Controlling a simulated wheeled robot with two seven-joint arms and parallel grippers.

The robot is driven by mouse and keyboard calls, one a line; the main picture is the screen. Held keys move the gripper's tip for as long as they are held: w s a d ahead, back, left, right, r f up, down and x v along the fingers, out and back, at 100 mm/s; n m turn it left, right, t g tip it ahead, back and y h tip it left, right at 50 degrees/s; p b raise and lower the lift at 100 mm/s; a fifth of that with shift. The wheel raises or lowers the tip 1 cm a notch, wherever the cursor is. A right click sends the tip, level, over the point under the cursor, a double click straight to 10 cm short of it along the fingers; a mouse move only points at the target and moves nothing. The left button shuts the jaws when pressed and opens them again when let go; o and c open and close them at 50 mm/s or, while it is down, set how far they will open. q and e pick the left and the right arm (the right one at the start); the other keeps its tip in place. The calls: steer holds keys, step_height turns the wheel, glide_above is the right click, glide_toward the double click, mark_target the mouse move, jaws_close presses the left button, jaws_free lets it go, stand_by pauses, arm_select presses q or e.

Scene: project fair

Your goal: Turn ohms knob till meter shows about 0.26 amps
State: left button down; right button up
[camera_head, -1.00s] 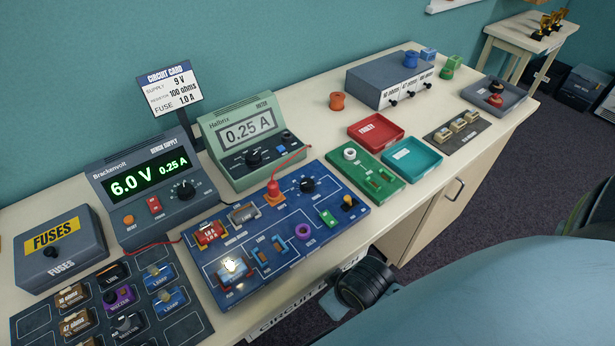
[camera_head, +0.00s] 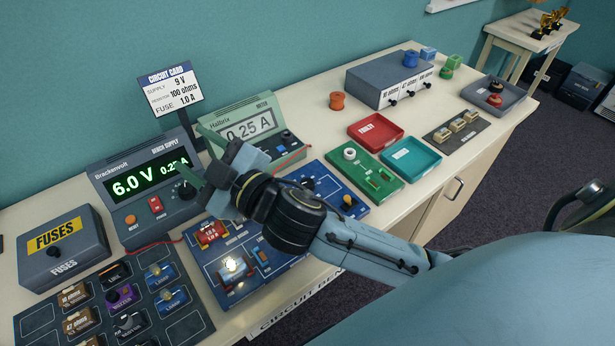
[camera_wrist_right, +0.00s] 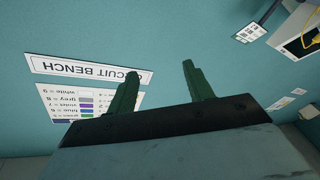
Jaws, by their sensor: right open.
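The green meter (camera_head: 238,120) stands at the back of the bench, and its display reads 0.25 A. The blue circuit board (camera_head: 205,262) lies in front of it. My right gripper (camera_head: 203,156) is open and empty, in front of the supply and meter in the head view. In the right wrist view its two green fingers (camera_wrist_right: 160,70) stand apart with only wall beyond. My left gripper is not in view.
The bench supply (camera_head: 120,185) shows 6.0 V, its current reading partly covered by my finger. A circuit card (camera_head: 172,92) stands behind. A fuses box (camera_head: 60,260) and parts tray (camera_head: 190,325) are at left. Red (camera_head: 376,118) and teal (camera_head: 411,168) trays sit right.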

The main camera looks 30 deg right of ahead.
steer(key=s+a+r+n+g+y, duration=0.2)
steer(key=a+r+n+g+y, duration=0.3)
steer(key=a+n+y, duration=0.45)
steer(key=n+g+h, duration=1.3)
steer(key=n+h, duration=0.3)
glide_above(307, 182)
step_height(307, 182, down, 13)
step_height(307, 182, down, 13)
steer(key=shift+f, duration=0.2)
